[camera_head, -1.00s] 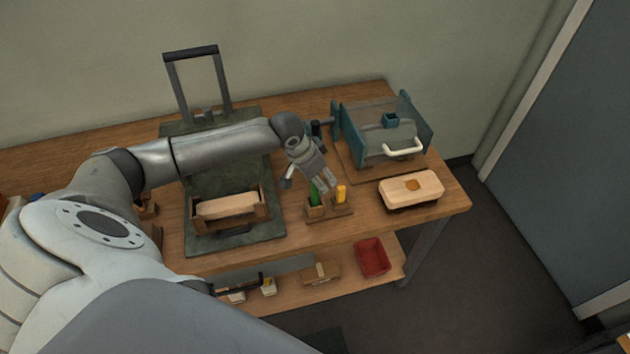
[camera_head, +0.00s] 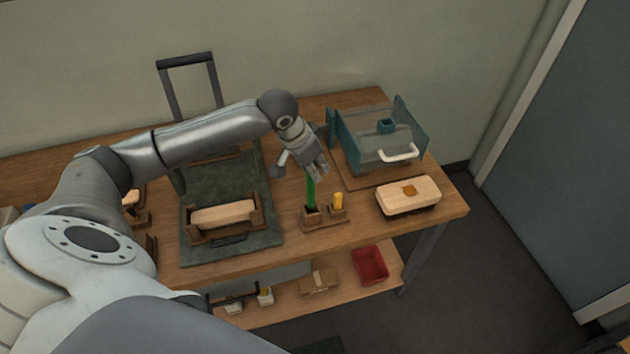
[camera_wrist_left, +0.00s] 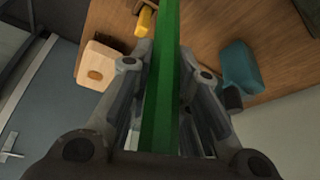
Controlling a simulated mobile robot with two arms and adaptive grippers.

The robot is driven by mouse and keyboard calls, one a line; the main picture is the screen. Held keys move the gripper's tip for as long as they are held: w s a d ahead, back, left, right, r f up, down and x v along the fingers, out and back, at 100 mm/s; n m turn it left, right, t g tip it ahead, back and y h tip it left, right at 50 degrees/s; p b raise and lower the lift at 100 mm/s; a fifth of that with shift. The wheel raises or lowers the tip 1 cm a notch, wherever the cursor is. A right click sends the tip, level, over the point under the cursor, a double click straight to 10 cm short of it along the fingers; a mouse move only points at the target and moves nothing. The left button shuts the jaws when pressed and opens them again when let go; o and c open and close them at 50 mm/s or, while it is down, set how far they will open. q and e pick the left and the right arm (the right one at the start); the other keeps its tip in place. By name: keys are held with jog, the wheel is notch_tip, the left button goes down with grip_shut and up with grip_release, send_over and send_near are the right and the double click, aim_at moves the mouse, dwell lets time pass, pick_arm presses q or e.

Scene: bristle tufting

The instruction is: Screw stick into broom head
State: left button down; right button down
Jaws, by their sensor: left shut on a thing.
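My left gripper (camera_head: 311,171) is shut on a green stick (camera_head: 311,192), which stands upright above a small wooden holder (camera_head: 325,217). The stick's lower end is at or just above the holder's left socket; I cannot tell which. In the left wrist view the green stick (camera_wrist_left: 163,80) runs between the fingers. A wooden block (camera_head: 218,215) lies in a wooden cradle on the dark green mat; I cannot tell whether it is the broom head. Another block with a tan patch (camera_head: 408,195) lies at the right, and dark bristles show under it (camera_wrist_left: 96,66) in the left wrist view. My right gripper is not in view.
A yellow piece (camera_head: 337,201) stands in the holder's right socket. A teal-sided clear guard box (camera_head: 380,140) with a white handle stands behind. A grey frame (camera_head: 186,62) rises at the back left. A red tray (camera_head: 370,265) is on the lower shelf.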

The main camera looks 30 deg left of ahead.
pick_arm(q)
notch_tip(320, 180, up, 4)
jog(key=shift+f, duration=0.1)
dwell(0.4)
jog(key=s+d+r+n+b, duration=0.1)
jog(key=s+d+r, duration=0.1)
jog(key=d, duration=0.4)
jog(key=s+d+r+n+y+b, duration=0.1)
jog(key=s+d+r+n, duration=0.1)
jog(key=s+d, duration=0.3)
jog(key=shift+s+d+n+b, duration=0.3)
jog(key=shift+d+b, duration=0.1)
jog(key=shift+d, duration=0.55)
jog(key=shift+r, duration=0.1)
